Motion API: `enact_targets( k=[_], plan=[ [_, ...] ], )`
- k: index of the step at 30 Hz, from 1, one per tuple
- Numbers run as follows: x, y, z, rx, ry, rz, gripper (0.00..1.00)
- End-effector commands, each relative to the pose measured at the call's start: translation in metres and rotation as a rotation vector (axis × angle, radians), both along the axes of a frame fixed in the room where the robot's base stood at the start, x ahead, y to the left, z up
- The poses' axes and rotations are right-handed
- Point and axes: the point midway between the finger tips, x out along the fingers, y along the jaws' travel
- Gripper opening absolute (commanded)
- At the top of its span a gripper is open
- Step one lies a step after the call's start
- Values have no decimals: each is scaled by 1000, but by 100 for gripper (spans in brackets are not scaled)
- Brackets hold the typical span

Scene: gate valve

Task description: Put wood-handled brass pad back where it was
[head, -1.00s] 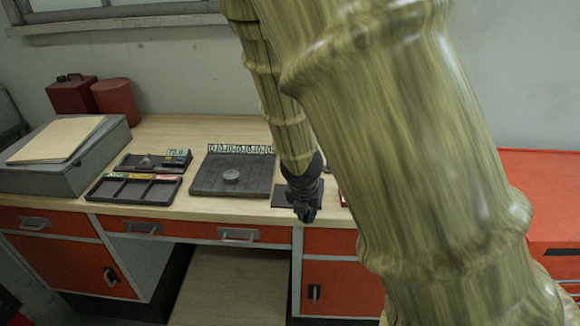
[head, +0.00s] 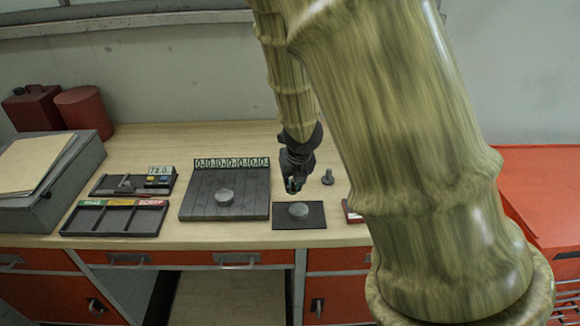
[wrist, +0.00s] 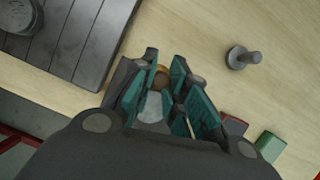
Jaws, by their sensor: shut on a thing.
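My gripper (head: 293,184) is over the bench beside the black mat (head: 316,222), behind its grey disc (head: 298,210). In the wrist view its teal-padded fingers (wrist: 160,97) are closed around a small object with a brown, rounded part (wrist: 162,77). I take this to be the wood-handled brass pad; most of it is hidden by the fingers. A pale grey surface also shows between the fingers, and I cannot tell whether it belongs to the pad. An upright grey peg with a round base (head: 327,177) stands to the right, apart from my gripper; it also shows in the wrist view (wrist: 243,57).
A dark slatted plate (head: 240,180) bearing a grey disc lies left of the mat. Further left are a sorting tray (head: 115,217) and a digital gauge (head: 160,175). A red block (head: 352,212) is right of the mat.

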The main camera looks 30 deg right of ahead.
Motion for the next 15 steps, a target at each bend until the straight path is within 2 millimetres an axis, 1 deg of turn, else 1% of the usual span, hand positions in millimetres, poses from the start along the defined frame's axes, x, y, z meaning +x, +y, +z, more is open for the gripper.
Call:
enact_targets(
  k=[1,6,12,15],
  plan=[
    [10,-5,3,2,0,-1,0],
    [38,-22,0,2,0,-4,0],
    [67,-40,-3,1,0,-6,0],
    [77,-46,-5,1,0,-6,0]
  ],
)
